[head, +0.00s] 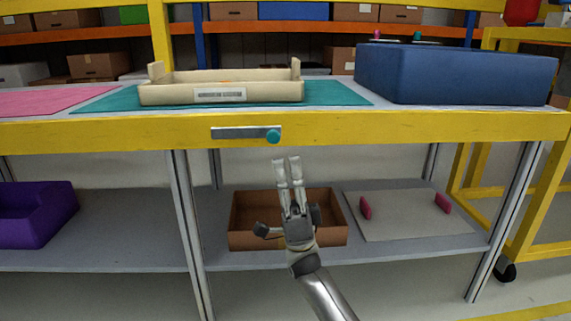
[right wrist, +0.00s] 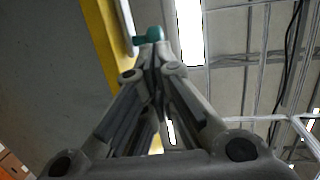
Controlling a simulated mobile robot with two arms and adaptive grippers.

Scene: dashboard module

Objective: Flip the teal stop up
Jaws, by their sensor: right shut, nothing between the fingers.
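The teal stop (head: 274,136) is a round knob at the right end of a grey metal plate (head: 238,132) on the front of the yellow table edge. My right gripper (head: 287,160) is shut and empty, pointing up just below and slightly right of the stop. In the right wrist view the teal stop (right wrist: 152,35) shows just beyond the closed fingertips (right wrist: 152,48); whether they touch it I cannot tell. My left gripper is not in view.
On the table above stand a wooden crate (head: 220,95) on a teal mat (head: 340,94) and a blue bin (head: 455,75). The lower shelf holds a brown box (head: 240,240), a purple bin (head: 35,225) and a white board (head: 405,220) with pink pieces.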

